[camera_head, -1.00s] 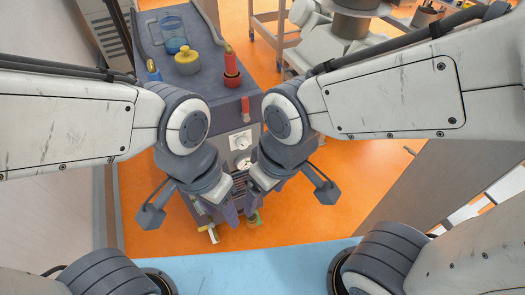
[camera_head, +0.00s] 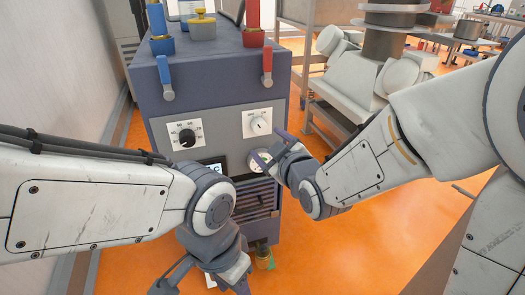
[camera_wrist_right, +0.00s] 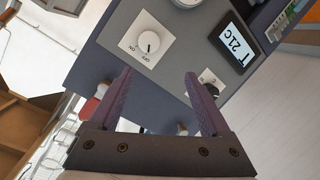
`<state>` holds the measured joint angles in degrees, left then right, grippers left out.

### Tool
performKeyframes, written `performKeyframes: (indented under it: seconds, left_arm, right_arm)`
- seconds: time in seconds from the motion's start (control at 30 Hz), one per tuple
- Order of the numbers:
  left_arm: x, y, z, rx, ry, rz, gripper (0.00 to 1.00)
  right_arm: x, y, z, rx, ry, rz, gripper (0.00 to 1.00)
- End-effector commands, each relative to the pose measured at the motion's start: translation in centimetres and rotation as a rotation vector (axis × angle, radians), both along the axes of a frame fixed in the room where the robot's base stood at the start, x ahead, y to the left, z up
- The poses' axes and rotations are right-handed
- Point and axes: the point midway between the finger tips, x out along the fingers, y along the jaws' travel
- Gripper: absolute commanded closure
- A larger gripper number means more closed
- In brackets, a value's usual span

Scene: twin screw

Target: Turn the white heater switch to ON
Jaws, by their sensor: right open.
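The white heater switch (camera_head: 258,125) is a round knob on a white plate at the upper right of the grey machine's front. In the right wrist view the white knob (camera_wrist_right: 148,42) has OFF and ON labels, upside down in the picture, and its dark mark points toward OFF. My right gripper (camera_head: 268,147) is open and empty, just below and right of the switch in the head view. Its fingers (camera_wrist_right: 157,84) are apart, with the switch ahead and not between them. My left gripper (camera_head: 236,282) hangs low at the bottom edge, partly cut off; its jaws are unclear.
Another white dial (camera_head: 259,161) is beside my right fingers. A blue handle (camera_head: 164,75) and a red handle (camera_head: 267,66) stick out above the panel.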

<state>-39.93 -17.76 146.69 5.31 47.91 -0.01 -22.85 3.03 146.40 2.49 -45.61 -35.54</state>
Motion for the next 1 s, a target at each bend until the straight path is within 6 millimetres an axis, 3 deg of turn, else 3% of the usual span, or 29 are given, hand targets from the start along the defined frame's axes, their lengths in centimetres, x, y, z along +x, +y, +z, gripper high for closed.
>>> performKeyframes:
  seconds: [0.03,0.23,0.47,1.0]
  left_arm:
    - [0.0,0.0,-3.3,0.000,0.000,0.000,0.50]
    - [0.0,0.0,-6.9,0.000,0.000,0.000,0.50]
    - [0.0,0.0,-7.6,-0.001,-0.001,0.000,0.50]
    - [0.0,0.0,-8.7,-0.001,-0.001,0.000,0.50]
  right_arm:
    - [0.6,-0.4,-2.7,-0.008,-0.052,-0.008,0.19]
    - [1.8,-1.5,-3.8,-0.028,-0.215,-0.029,0.19]
    - [2.7,-1.7,-3.7,-0.036,-0.271,-0.038,0.19]
    - [11.0,1.0,-3.6,-0.035,-0.269,-0.038,0.19]
